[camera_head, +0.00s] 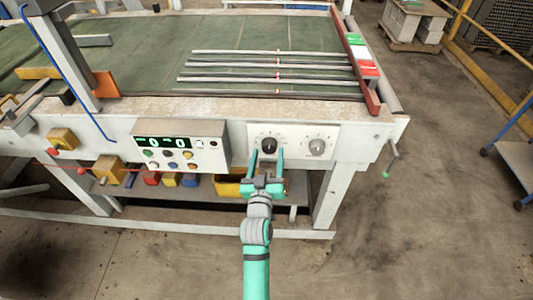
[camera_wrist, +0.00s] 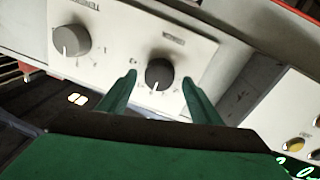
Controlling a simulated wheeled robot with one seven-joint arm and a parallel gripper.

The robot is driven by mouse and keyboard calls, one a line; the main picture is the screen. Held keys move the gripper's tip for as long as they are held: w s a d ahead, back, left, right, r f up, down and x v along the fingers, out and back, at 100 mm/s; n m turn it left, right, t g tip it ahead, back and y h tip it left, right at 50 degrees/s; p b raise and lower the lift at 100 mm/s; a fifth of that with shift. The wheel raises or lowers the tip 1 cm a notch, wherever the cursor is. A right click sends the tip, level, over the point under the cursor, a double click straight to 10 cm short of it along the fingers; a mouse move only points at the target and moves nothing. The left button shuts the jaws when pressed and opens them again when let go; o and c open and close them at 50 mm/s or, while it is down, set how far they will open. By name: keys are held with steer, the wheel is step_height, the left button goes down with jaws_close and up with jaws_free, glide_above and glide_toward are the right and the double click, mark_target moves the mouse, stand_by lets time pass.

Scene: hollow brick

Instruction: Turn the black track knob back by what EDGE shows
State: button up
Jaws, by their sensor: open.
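The black knob (camera_head: 269,145) is on a white panel on the machine's front, left of a grey knob (camera_head: 316,147). In the wrist view the black knob (camera_wrist: 159,73) has a white mark pointing down, slightly left, and the grey knob (camera_wrist: 71,40) is to its left. My gripper (camera_head: 267,155) is open, its green fingers apart. In the wrist view the gripper's fingertips (camera_wrist: 159,78) are either side of the black knob with gaps; contact is not visible. The display (camera_head: 163,142) shows green digits with two large zeros; its labels, including any EDGE, are too small to read.
A button panel (camera_head: 180,157) with coloured buttons is left of the knobs. A crank handle (camera_head: 389,165) hangs at the right. Metal bars (camera_head: 270,66) lie on the green table top. A shelf with coloured boxes (camera_head: 170,180) is below.

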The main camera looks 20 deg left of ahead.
steer(key=v, duration=0.9)
steer(key=shift+s, duration=0.2)
steer(key=shift+f, duration=0.1)
steer(key=s+d+f+m+h, duration=0.1)
steer(key=s+d+f, duration=0.2)
steer(key=s, duration=0.3)
steer(key=s+d+f+m+g, duration=0.1)
steer(key=s+d+f, duration=0.2)
steer(key=s, duration=0.2)
steer(key=s+d+f+m+h, duration=0.1)
steer(key=s+d+f, duration=0.15)
steer(key=s, duration=0.35)
steer(key=s+d+m+h, duration=0.1)
steer(key=s+d, duration=0.3)
steer(key=s, duration=0.4)
steer(key=s+d+r+m+g, duration=0.1)
steer(key=s+d, duration=0.3)
steer(key=s, duration=0.4)
steer(key=shift+s+d+r+g+h, duration=0.2)
steer(key=shift+s+r+g+h, duration=0.1)
steer(key=shift+h, duration=0.1)
